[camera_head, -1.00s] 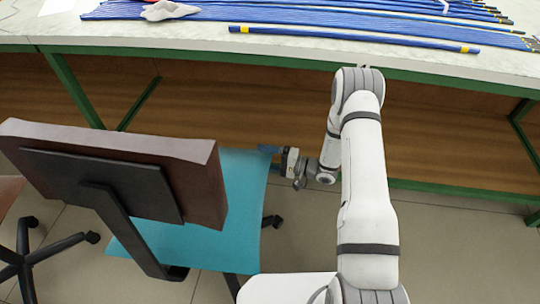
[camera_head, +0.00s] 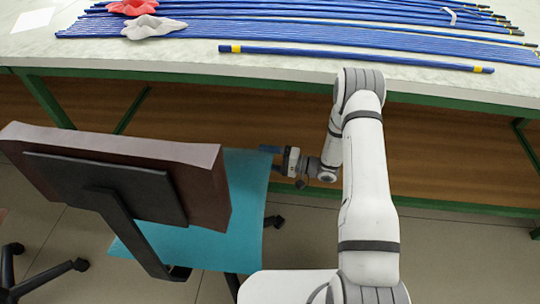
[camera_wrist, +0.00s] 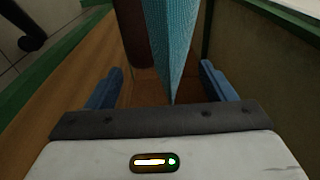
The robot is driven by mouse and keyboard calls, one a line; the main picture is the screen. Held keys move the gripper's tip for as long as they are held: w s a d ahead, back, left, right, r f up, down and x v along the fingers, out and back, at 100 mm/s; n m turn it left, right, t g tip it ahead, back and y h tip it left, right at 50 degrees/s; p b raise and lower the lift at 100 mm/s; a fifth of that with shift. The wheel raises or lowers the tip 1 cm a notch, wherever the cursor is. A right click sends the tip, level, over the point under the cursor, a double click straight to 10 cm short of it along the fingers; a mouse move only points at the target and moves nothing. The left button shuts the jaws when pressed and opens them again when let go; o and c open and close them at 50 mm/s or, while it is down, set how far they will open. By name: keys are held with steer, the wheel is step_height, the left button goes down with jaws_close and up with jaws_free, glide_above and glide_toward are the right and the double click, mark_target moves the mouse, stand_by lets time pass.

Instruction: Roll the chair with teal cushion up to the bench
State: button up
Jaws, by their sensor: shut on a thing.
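The chair with teal cushion stands in front of the bench in the head view; its teal seat (camera_head: 215,247) shows beside its dark brown backrest (camera_head: 130,182). The bench (camera_head: 300,66) has a pale top and green frame. My gripper (camera_head: 272,158) is at the right edge of the seat, near the bench side, shut on the chair's seat. In the wrist view the teal seat edge (camera_wrist: 172,50) runs between the two blue fingers of my gripper (camera_wrist: 168,92). The exact contact of the fingers is hard to see.
Blue rods (camera_head: 330,28) lie along the bench top, with one nearer its front edge. Another chair's wheeled base (camera_head: 40,275) shows at lower left. Green legs stand under the bench.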

steer(key=shift+w+f, duration=0.1)
steer(key=shift+w, duration=0.1)
steer(key=o, duration=2.1)
steer(key=shift+w+d, duration=0.1)
steer(key=shift+c, duration=0.2)
steer(key=shift+d, duration=0.15)
steer(key=p+v, duration=0.1)
steer(key=v, duration=0.6)
steer(key=shift+d+p, duration=0.25)
steer(key=shift+p, duration=0.15)
steer(key=shift+s, duration=0.25)
